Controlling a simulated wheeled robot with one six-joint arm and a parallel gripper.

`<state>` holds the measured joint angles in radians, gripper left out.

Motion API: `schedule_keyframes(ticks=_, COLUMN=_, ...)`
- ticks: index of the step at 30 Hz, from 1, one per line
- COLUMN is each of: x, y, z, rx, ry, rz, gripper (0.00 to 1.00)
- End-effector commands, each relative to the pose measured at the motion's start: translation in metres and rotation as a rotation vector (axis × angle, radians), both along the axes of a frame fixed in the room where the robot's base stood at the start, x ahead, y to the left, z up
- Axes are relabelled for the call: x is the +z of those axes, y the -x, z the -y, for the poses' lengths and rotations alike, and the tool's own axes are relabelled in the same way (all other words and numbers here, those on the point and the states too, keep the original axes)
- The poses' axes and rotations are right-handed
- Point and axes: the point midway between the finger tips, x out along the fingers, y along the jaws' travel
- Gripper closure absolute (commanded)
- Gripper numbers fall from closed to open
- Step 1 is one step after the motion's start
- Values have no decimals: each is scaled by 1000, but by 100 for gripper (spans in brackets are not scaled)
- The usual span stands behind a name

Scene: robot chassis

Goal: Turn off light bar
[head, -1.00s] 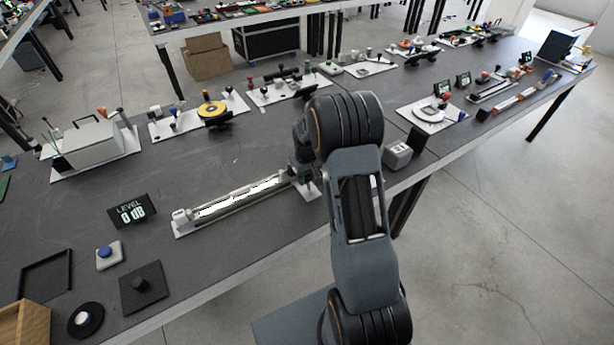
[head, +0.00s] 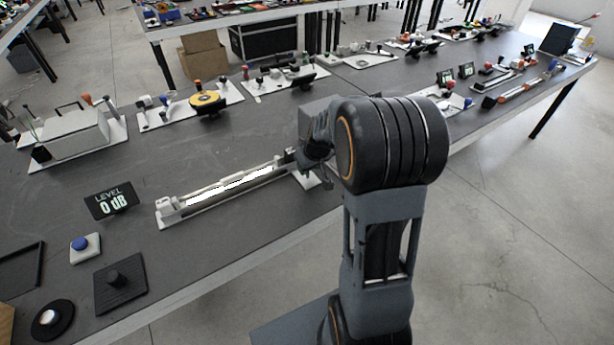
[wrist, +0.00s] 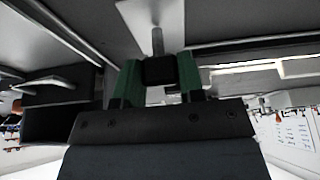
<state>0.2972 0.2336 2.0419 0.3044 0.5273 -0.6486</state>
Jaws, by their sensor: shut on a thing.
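The light bar (head: 225,188) is a long tube on a white mount on the dark table, glowing white. Its lit length also shows at the right of the wrist view (wrist: 255,68). In the head view my gripper is mostly hidden behind my arm, at the bar's right end. In the wrist view my gripper (wrist: 158,75) has its two green fingers on either side of a black knob (wrist: 159,71), shut on it. A grey shaft (wrist: 157,42) runs from the knob to a white plate (wrist: 175,15).
A display reading "LEVEL 0 dB" (head: 112,202) stands left of the bar. A blue button (head: 84,246) and a black square pad (head: 119,283) lie in front of it. Several other devices line the back of the table, including a yellow disc (head: 208,102).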

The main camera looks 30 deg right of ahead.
Motion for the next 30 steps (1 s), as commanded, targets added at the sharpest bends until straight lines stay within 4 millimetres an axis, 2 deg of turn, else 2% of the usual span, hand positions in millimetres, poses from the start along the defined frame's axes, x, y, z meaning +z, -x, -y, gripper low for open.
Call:
schedule_keyframes(ticks=1, x=-12, y=1, z=1, rx=-1, ry=-1, rz=38, gripper=88)
schedule_keyframes(ticks=6, x=-14, y=7, z=2, rx=-1, ry=-13, rz=143, gripper=88)
schedule_keyframes(ticks=18, x=-14, y=19, z=3, rx=-1, ry=-37, rz=346, gripper=88)
schedule_keyframes(ticks=30, x=-10, y=24, z=3, rx=1, ry=-50, rz=447, gripper=88)
